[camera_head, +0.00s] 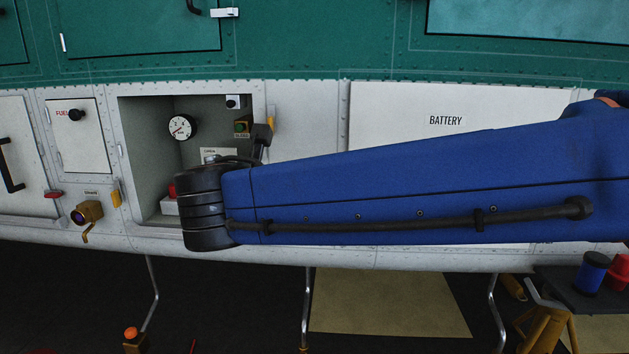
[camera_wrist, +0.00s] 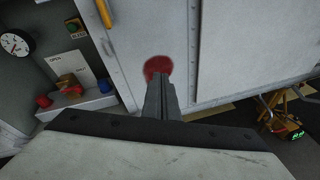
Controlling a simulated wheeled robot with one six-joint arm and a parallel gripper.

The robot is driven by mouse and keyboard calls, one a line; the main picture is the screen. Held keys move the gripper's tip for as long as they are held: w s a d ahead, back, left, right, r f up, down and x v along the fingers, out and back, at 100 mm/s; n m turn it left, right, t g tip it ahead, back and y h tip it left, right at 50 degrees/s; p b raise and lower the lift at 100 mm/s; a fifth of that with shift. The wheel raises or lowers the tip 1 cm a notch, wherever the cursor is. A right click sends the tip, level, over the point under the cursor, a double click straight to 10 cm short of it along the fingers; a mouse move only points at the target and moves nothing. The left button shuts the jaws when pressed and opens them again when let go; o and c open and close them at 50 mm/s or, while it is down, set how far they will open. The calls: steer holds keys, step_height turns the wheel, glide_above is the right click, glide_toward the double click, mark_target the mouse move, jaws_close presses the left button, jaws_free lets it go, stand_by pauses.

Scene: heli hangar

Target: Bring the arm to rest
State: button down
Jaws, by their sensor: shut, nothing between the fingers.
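My gripper (camera_wrist: 160,82) shows in the wrist view with its two dark fingers together and nothing between them. It points toward a white panel (camera_wrist: 220,60) of the helicopter's side, and a red round patch (camera_wrist: 158,67) shows just beyond the fingertips. I cannot tell whether the tips touch it. In the head view my blue arm reaches across from the right, in front of the battery panel (camera_head: 446,119). Its black joint is in front of the open recess, and the gripper's fingers cannot be made out there.
The open recess (camera_head: 145,140) holds a gauge (camera_head: 180,127), a green button (camera_head: 241,126) and a red knob (camera_wrist: 74,82) beside a blue one (camera_wrist: 44,101). A brass fitting (camera_head: 88,212) sticks out at the left. A cart with a blue can (camera_head: 592,270) stands at lower right.

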steer(key=s+d+f+m+g, duration=0.2)
steer(key=d+f+m, duration=0.2)
steer(key=d, duration=0.5)
steer(key=s+d+f+m+g+h, duration=0.1)
steer(key=d+f+m+g, duration=0.3)
steer(key=d, duration=0.4)
steer(key=s+d+f+m+g, duration=0.1)
steer(key=s+d+f+m, duration=0.1)
steer(key=d+f+m, duration=0.5)
steer(key=s+d+f+m+g+y, duration=0.1)
steer(key=s+d+f+m+y, duration=0.1)
steer(key=s+d+f+m, duration=0.3)
steer(key=s+d+f+m+g+y, duration=0.1)
steer(key=s+d+f+m, duration=0.3)
steer(key=s+m, duration=0.5)
steer(key=shift+s+d+f+m+g+y, duration=0.4)
steer(key=shift+s+f+y, duration=0.25)
steer(key=shift+f+y, duration=0.2)
